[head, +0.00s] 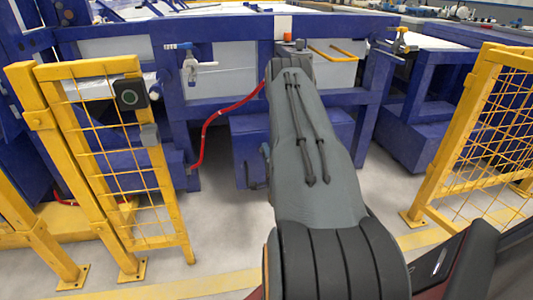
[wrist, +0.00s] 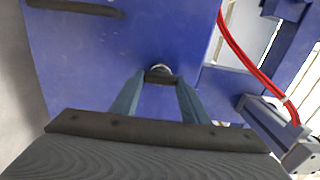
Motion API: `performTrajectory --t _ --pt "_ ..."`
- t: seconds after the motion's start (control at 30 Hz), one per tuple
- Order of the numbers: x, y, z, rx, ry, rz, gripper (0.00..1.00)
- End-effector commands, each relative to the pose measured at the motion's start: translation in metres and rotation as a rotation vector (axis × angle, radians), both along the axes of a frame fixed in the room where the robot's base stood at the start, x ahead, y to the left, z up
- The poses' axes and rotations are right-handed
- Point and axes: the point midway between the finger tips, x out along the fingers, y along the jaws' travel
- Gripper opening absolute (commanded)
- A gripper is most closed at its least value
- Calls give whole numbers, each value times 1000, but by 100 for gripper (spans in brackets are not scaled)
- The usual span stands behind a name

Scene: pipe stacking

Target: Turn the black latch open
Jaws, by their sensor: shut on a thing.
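In the wrist view, my gripper (wrist: 160,80) reaches toward a blue metal panel (wrist: 90,55). Its two fingers lean inward and are shut on a small dark piece, the black latch (wrist: 159,76). A round, pale metallic fitting (wrist: 161,68) shows just beyond the fingertips. The latch's full shape and the angle it is turned to cannot be told, as the fingers cover its sides. In the head view, my arm hides the gripper and the latch, in front of a blue box (head: 246,140) under the bench.
A red hose (head: 205,135) hangs left of my arm; it also shows in the wrist view (wrist: 250,55). A dark bar (wrist: 75,6) is on the panel's upper left. Yellow mesh fences stand left (head: 120,170) and right (head: 475,130). Grey floor lies between them.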

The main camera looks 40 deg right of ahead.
Motion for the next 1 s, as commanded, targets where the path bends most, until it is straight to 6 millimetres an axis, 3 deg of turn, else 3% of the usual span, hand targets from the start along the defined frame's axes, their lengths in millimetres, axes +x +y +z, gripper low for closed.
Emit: performTrajectory --t 0.6,0.63,0.7,1.0 --pt "0 0 -1 34 -20 0 18" --pt "0 0 -1 34 -20 0 46" --pt "0 0 -1 34 -20 0 57" --pt "-1 0 0 33 -19 0 59"
